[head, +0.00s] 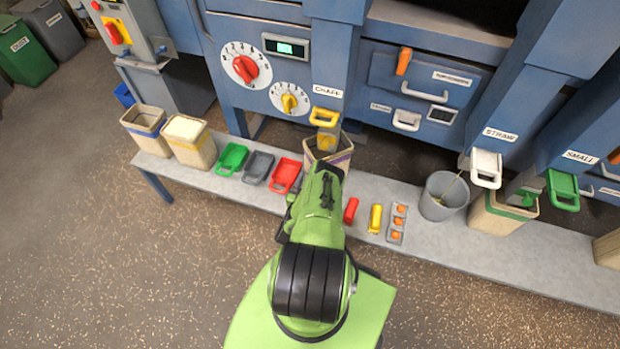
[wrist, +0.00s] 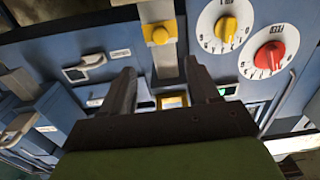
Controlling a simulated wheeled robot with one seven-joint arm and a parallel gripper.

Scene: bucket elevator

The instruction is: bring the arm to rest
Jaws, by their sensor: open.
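My arm is green and reaches forward over the grey bench in the head view. In that view its end hides most of my gripper. In the wrist view my gripper (wrist: 160,95) is open, with two dark fingers apart and nothing between them. In the head view the yellow chaff handle (head: 324,117) is just beyond the arm's end, above a bin with a purple band (head: 338,157).
The bench (head: 420,232) carries two bins at left, green, grey and red scoops (head: 286,175), a red and a yellow tool (head: 376,218), a tray of orange pieces (head: 397,222) and a grey bucket (head: 444,196). The blue machine stands behind.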

